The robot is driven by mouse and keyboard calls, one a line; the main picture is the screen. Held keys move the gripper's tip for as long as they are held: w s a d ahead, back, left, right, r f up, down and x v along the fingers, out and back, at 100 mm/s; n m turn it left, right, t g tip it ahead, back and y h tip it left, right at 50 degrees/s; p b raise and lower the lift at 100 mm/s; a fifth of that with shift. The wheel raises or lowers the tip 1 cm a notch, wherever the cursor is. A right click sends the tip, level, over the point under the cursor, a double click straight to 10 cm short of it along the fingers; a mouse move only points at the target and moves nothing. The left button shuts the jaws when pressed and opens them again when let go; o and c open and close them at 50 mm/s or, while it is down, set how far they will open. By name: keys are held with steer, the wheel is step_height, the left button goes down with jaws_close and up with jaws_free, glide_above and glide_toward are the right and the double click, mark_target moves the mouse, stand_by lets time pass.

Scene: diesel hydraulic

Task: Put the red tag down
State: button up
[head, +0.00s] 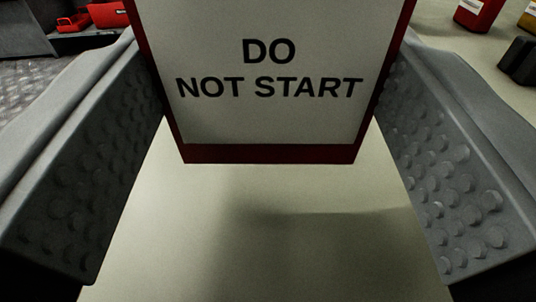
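The red tag (270,121) is a white plate with a red border and the black words "DO NOT START". It stands upright between the two grey, studded fingers of my gripper (268,60). Its left and right edges meet the inner faces of the fingers, so my gripper appears shut on it across its width. The top of the tag is cut off by the picture edge. Its lower edge hangs over a pale, plain surface (250,255) with a soft shadow on it; the exact gap cannot be told.
At the top left, red items (75,20) lie by a dark tray-like thing (25,30). At the top right are a red container (478,14), part of a yellow one (528,18) and a black object (520,60). The pale surface under the tag is clear.

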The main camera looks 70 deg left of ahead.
steer(key=shift+f, duration=1)
steer(key=shift+f, duration=0.15)
steer(key=o, duration=0.9)
steer(key=shift+o, duration=0.2)
steer(key=shift+r, duration=0.2)
steer(key=v, duration=1.2)
